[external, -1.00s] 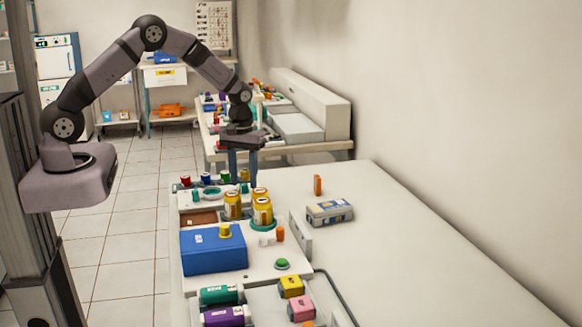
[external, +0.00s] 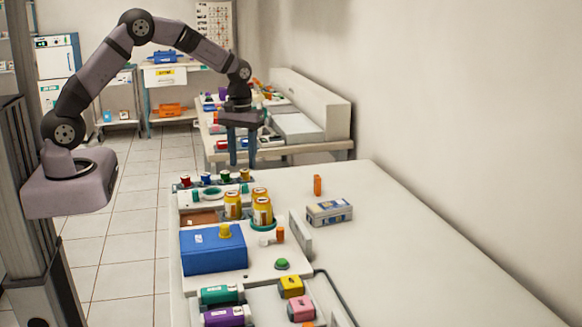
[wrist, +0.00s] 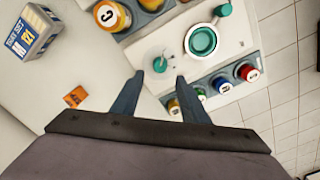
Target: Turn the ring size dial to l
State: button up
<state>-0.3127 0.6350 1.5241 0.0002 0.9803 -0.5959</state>
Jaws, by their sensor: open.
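My gripper (external: 242,161) is open and empty, pointing down above the far end of the white panel. In the wrist view, my gripper (wrist: 159,77) has its two blue-grey fingers spread, with a small teal knob (wrist: 160,64) showing between and just beyond the tips. Small dark marks lie beside this knob, too small to read. It looks like the ring size dial; its setting cannot be told. The knob also shows in the external view (external: 244,187), below the fingertips and apart from them. A teal ring-shaped part (wrist: 202,41) sits on the panel nearby.
Several coloured capped jars (wrist: 220,84) stand in a row at the panel's far edge. Yellow jars (external: 262,211) stand nearer, beside a blue box (external: 213,250). A grey-blue carton (external: 329,212) and an orange block (external: 318,185) lie right. The right tabletop is mostly clear.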

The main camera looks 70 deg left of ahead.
aim_at(243, 185)
jog(key=m+p, duration=0.1)
jog(key=m, duration=0.2)
jog(key=shift+s+d, duration=0.1)
jog(key=shift+d, duration=0.05)
jog(key=shift+f+m, duration=0.1)
jog(key=shift+m, duration=0.6)
jog(key=shift+f+p, duration=1.3)
jog(key=shift+f, duration=2.35)
